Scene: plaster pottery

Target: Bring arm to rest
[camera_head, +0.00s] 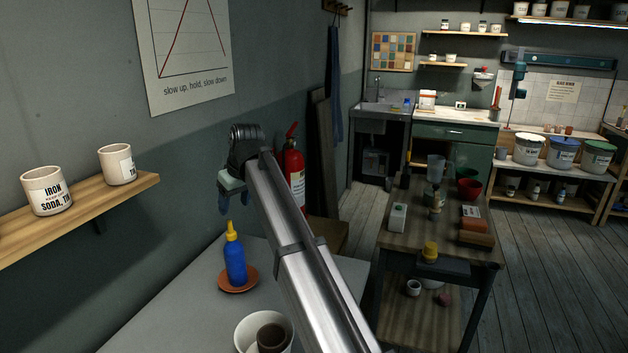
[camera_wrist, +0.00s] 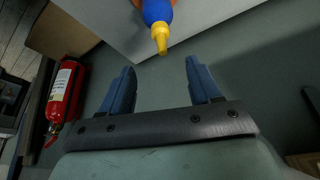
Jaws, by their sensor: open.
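My arm reaches up over the grey table (camera_head: 180,305) in the head view, and my gripper (camera_head: 236,206) hangs at its far end near the wall. In the wrist view my gripper (camera_wrist: 158,82) has its two blue fingers spread wide with nothing between them. A blue bottle with a yellow nozzle (camera_head: 235,262) stands upright on a terracotta saucer (camera_head: 252,284), below the gripper and apart from it. In the wrist view the bottle (camera_wrist: 157,12) shows beyond the fingertips, its yellow nozzle pointing toward the gripper.
A white pot (camera_head: 243,330) with a brown cup (camera_head: 271,338) inside stands at the table's front. A shelf (camera_head: 130,190) with two labelled mugs is at left. A red fire extinguisher (camera_head: 293,170) stands behind my arm. A cluttered workbench (camera_head: 410,235) is to the right.

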